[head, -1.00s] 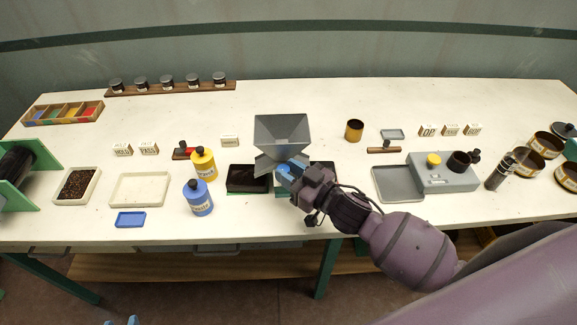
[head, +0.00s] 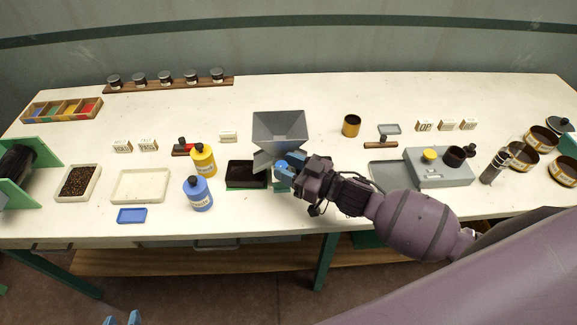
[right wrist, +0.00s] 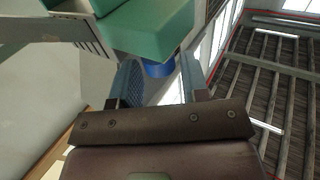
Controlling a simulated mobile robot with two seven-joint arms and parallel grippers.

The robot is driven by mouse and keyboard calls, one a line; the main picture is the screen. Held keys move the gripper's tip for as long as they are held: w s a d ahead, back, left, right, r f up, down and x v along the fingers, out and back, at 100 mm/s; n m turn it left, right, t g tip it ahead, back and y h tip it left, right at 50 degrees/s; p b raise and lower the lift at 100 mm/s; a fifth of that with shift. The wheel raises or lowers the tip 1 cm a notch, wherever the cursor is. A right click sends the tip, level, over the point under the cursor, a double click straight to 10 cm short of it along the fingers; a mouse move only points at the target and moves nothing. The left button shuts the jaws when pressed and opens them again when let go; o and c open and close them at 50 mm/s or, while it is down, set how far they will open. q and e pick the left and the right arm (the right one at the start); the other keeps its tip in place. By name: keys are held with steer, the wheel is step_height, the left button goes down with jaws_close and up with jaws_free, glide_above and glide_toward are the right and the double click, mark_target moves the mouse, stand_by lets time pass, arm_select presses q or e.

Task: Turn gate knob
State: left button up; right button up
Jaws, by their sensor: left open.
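The grey hopper (head: 279,128) stands at mid-table with its spout low at the front. A blue round knob (right wrist: 160,69) shows in the right wrist view, below a green block (right wrist: 148,28), between my two right fingers. My right gripper (head: 283,171) is at the hopper's front right, just below the spout. Its fingers (right wrist: 162,82) are apart, one on each side of the knob; whether they press on it I cannot tell. My left gripper (head: 122,320) is open and empty at the bottom edge of the head view, well off the table.
A black tray (head: 240,181) sits left of the spout. Yellow (head: 203,161) and blue (head: 198,197) bottles stand further left. A grey tray (head: 388,182) and a grey box with a yellow button (head: 440,174) lie to the right, behind my right arm.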

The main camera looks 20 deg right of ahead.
steer(key=shift+o, duration=1.2)
